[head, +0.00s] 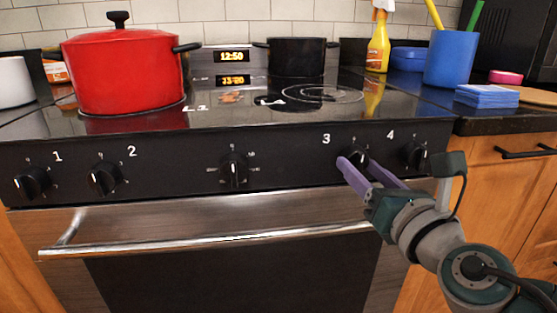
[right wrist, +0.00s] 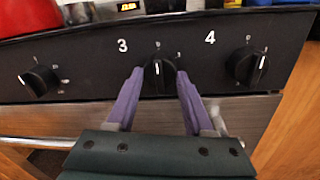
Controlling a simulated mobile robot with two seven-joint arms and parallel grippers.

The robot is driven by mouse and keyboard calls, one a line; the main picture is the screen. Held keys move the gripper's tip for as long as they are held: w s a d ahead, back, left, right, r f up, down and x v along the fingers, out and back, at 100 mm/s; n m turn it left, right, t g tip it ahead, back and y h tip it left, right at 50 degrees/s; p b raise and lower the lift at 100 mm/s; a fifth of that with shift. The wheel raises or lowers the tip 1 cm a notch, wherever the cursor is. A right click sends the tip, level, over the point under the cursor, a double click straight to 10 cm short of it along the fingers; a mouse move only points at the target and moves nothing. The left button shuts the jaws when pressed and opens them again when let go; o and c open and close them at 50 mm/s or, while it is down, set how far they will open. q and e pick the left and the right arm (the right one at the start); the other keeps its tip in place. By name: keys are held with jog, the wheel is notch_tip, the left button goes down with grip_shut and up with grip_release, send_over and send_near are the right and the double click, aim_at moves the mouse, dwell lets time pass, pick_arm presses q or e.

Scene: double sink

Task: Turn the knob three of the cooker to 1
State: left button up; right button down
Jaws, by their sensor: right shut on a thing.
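The cooker (head: 285,150) has a black front panel with a row of black knobs. Knob three (head: 357,157), right of the white label 3, also shows in the right wrist view (right wrist: 160,76). Its white pointer line looks about upright, towards the mark above it. My right gripper (head: 354,164) has its purple fingers on either side of this knob and is shut on it. In the right wrist view the fingers (right wrist: 160,84) sit left and right of the knob. My left gripper is not in view.
Knob four (head: 414,155) is close on the right, and the middle knob (head: 233,170) is farther left. The oven handle (head: 200,243) juts out below the panel. A red pot (head: 122,72) and a black pot (head: 296,57) stand on the hob.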

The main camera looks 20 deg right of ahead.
jog(key=shift+a+m+h+b, duration=0.15)
jog(key=shift+m+b, duration=1.75)
jog(key=shift+m, duration=1.15)
jog(key=shift+a+m+h+b, duration=0.15)
jog(key=shift+m+b, duration=1.75)
jog(key=shift+m, duration=1.15)
jog(key=shift+d, duration=0.1)
jog(key=shift+c, duration=1.4)
grip_release()
